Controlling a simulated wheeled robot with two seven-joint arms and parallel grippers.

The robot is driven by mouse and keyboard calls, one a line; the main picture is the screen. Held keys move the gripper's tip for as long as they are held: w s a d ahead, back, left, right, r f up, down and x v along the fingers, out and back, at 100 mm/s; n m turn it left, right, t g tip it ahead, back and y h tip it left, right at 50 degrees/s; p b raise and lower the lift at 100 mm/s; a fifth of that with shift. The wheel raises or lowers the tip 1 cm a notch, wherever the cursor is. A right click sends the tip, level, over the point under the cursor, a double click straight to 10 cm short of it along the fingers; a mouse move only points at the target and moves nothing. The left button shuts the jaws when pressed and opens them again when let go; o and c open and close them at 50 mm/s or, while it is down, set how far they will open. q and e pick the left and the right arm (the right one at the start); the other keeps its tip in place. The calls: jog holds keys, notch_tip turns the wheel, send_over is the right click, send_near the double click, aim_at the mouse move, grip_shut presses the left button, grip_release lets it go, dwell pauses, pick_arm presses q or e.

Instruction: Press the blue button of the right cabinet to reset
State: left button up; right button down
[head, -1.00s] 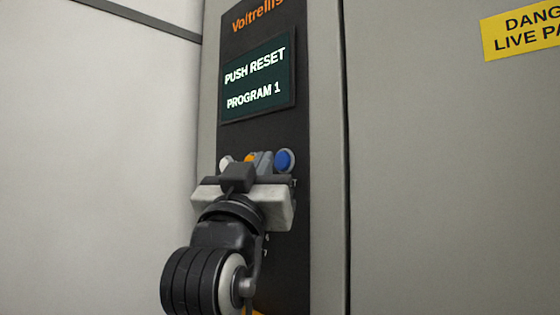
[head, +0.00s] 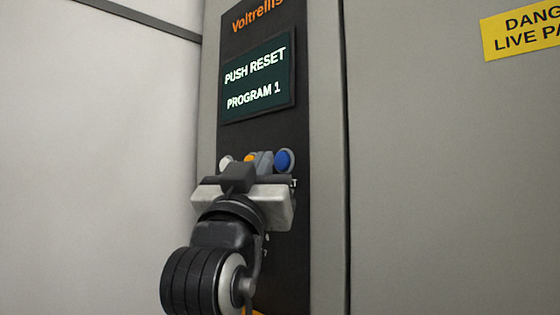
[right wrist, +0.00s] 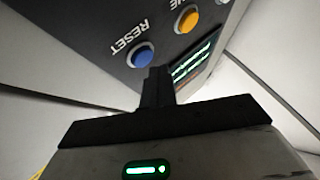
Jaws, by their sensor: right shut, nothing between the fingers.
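The blue button (head: 284,160) sits on the black panel (head: 262,135) of the cabinet, at the right end of the button row. In the right wrist view the blue button (right wrist: 143,57) has the word RESET beside it. My right gripper (head: 263,160) is shut and empty in front of the panel, its fingertips just left of the blue button. In the right wrist view its fingers (right wrist: 157,82) overlap the panel just beside the button; I cannot tell whether they touch anything. My left gripper is not in view.
An orange button (head: 250,158) and a white button (head: 226,162) lie left of the fingers, partly hidden. A lit screen (head: 258,78) above reads PUSH RESET PROGRAM 1. A yellow danger sign (head: 522,32) is on the grey cabinet door (head: 440,170).

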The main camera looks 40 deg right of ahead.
jog(key=shift+d, duration=0.15)
dwell(0.3)
jog(key=shift+d, duration=0.3)
jog(key=shift+d, duration=0.4)
dwell(0.5)
jog(key=shift+a, duration=0.8)
jog(key=shift+b, duration=0.3)
